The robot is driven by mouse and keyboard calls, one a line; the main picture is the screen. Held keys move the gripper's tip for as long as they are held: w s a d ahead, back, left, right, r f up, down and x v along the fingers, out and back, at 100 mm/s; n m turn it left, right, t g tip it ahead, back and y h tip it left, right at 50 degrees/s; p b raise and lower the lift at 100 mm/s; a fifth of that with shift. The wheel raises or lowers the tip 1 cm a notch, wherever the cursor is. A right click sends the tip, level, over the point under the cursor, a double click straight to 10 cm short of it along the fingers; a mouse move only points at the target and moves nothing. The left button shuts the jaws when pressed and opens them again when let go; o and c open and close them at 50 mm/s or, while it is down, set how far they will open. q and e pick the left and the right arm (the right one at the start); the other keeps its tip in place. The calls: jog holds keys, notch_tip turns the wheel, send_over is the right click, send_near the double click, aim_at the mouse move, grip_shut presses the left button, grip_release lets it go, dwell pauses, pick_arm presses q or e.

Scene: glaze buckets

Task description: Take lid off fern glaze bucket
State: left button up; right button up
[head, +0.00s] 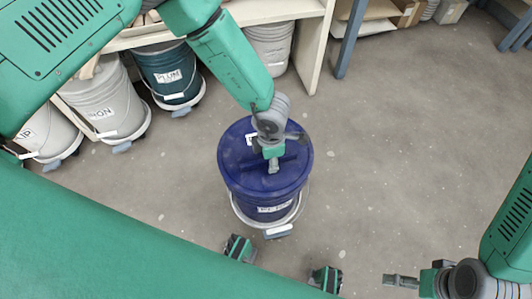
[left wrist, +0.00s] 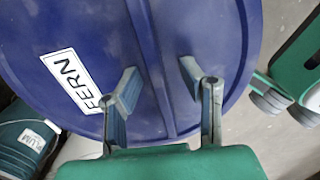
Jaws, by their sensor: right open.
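The fern glaze bucket (head: 262,206) is dark blue and stands upright on a wheeled base on the floor. Its blue lid (head: 237,163) is on top, with a raised ridge across it; in the left wrist view the lid (left wrist: 205,30) carries a FERN label (left wrist: 72,80). My left gripper (head: 273,168) is over the lid from above. In the left wrist view its fingers (left wrist: 158,85) are apart, one on each side of the ridge, with gaps showing; whether the tips touch the lid I cannot tell. My right gripper (head: 402,281) is open and empty at the lower right, away from the bucket.
A dark teal PLUM bucket (head: 168,74) and a grey IRON bucket (head: 103,97) stand at the left beneath a shelf (head: 260,12). Other pale buckets are beside them. The floor (head: 415,140) right of the fern bucket is clear.

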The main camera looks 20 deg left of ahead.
pick_arm(q)
jog(key=shift+a+f, duration=0.1)
jog(key=shift+a, duration=0.15)
grip_shut()
